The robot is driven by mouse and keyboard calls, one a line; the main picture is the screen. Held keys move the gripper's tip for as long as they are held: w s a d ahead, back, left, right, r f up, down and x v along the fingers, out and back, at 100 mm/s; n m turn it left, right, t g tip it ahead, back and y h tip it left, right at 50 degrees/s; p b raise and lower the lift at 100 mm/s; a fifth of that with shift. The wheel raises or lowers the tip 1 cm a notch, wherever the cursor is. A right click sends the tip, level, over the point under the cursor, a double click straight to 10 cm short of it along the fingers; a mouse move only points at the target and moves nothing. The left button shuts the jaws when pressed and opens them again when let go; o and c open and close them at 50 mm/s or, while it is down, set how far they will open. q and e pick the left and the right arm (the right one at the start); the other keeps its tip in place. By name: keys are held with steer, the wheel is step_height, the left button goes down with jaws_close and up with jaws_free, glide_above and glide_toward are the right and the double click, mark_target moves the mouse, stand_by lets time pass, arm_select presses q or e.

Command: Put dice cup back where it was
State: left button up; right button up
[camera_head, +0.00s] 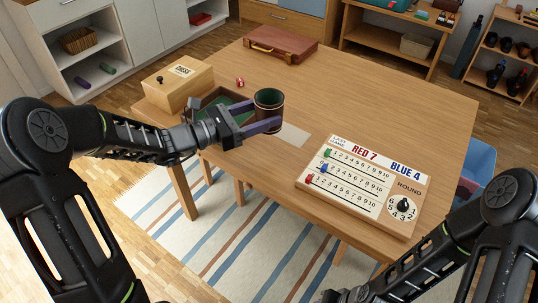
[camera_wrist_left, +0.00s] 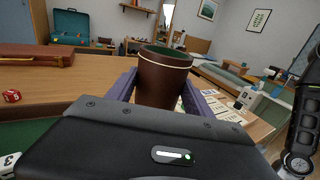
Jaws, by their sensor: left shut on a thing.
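The dice cup (camera_head: 269,98) is dark brown with a green inside, and it is upright. My left gripper (camera_head: 267,115) is shut on it, with one purple finger on each side. The cup also shows between the fingers in the left wrist view (camera_wrist_left: 163,78). It is beside the green-lined tray (camera_head: 205,101) and the pale rectangle (camera_head: 294,136) on the table. I cannot tell whether its base touches the table. My right arm shows at the lower right, but its gripper is out of the picture.
A wooden chess box (camera_head: 178,88) stands left of the tray. A scoreboard (camera_head: 365,185) with pegs and a dial lies at the front right. A brown case (camera_head: 281,46) lies at the back. The table's right middle (camera_head: 400,105) is clear.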

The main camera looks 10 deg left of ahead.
arm_select(q)
steer(key=shift+f+b, duration=0.4)
steer(key=shift+f, duration=2.75)
steer(key=shift+f, duration=1.9)
steer(key=shift+f+b, duration=0.2)
steer(key=shift+b, duration=0.15)
steer(key=o, duration=1.4)
steer(key=shift+r, duration=0.1)
steer(key=shift+r, duration=0.1)
steer(key=v, duration=1.2)
